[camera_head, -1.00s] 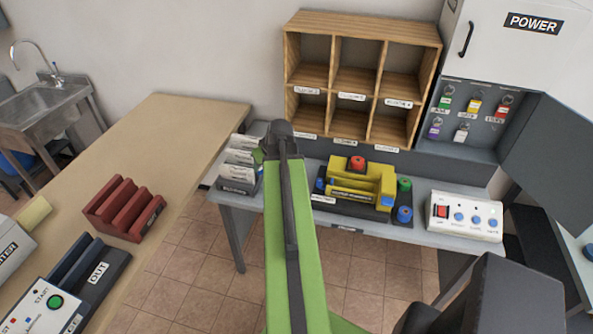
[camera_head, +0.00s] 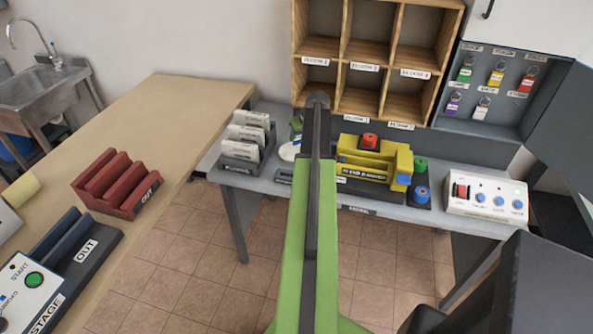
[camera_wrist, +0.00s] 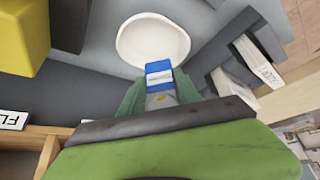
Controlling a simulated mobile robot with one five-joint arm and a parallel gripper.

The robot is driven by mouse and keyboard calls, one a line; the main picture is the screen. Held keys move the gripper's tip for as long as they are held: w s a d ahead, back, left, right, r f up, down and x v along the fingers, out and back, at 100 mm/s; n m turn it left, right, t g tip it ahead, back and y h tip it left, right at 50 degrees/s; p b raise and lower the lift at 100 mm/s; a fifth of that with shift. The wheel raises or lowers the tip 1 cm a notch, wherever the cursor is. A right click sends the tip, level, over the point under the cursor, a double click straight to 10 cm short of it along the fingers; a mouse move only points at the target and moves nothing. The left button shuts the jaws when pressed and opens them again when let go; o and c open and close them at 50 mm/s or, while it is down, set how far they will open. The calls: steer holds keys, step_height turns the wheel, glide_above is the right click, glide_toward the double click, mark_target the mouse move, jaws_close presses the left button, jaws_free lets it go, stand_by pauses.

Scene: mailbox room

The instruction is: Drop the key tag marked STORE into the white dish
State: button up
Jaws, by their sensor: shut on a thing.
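A blue key tag (camera_wrist: 159,74) with a white label shows between the fingers of my gripper (camera_wrist: 158,92) in the wrist view. Its lettering is too small to read. My gripper is shut on it. The round white dish (camera_wrist: 152,38) appears empty and lies just past the tag in the picture, with the tag's end overlapping its near rim. In the head view, the left part of the dish (camera_head: 288,152) shows on the grey table, and my arm hides the rest.
A grey rack of white cards (camera_head: 243,150) stands left of the dish. A yellow block assembly (camera_head: 365,160) and a white button box (camera_head: 487,197) stand to the right. Wooden pigeonholes (camera_head: 372,68) rise behind. Several coloured tags hang in the open cabinet (camera_head: 502,120).

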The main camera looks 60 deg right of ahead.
steer(key=shift+d+f, duration=0.8)
steer(key=shift+d, duration=0.25)
step_height(320, 180, down, 6)
steer(key=b, duration=0.6)
steer(key=shift+s+d, duration=0.1)
steer(key=shift+s, duration=0.05)
steer(key=shift+r, duration=0.1)
steer(key=o, duration=1.4)
steer(key=shift+r, duration=0.1)
